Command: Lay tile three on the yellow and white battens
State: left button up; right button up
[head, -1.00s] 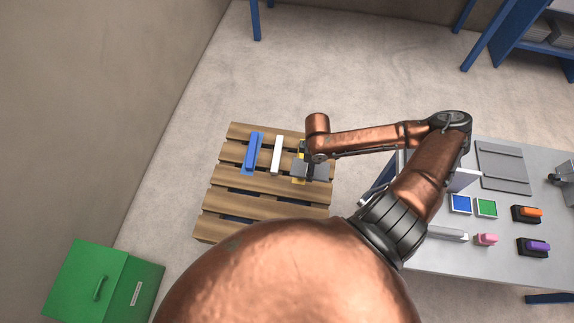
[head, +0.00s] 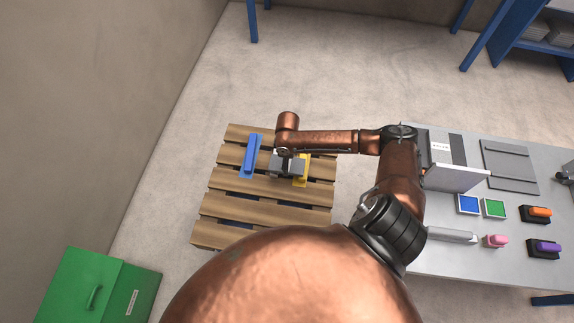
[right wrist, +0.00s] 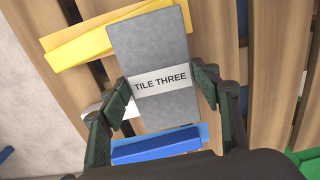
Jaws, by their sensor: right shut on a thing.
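Tile three (right wrist: 160,50) is a flat grey slab with a white "TILE THREE" label. My right gripper (right wrist: 166,84) is shut on its two long sides. In the head view the tile (head: 291,164) is over the pallet, between the blue batten and the yellow batten (head: 302,176). The far end of the tile overlaps the yellow batten (right wrist: 80,44) in the wrist view. The white batten (right wrist: 127,107) is mostly hidden under the tile and a finger. I cannot tell whether the tile touches the battens. My left gripper is not in view.
A blue batten (head: 251,155) lies on the wooden pallet (head: 262,205), close to the tile's near end in the wrist view. A grey table (head: 440,262) with coloured items stands at the right. A green box (head: 85,290) is at the lower left.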

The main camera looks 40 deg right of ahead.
jog(key=shift+d+f, duration=0.1)
jog(key=shift+f, duration=0.7)
jog(key=shift+f, duration=0.15)
jog(key=o, duration=1.6)
jog(key=shift+f, duration=0.15)
jog(key=shift+o, duration=0.2)
notch_tip(320, 180, up, 13)
jog(key=p, duration=0.2)
jog(key=shift+f, duration=0.2)
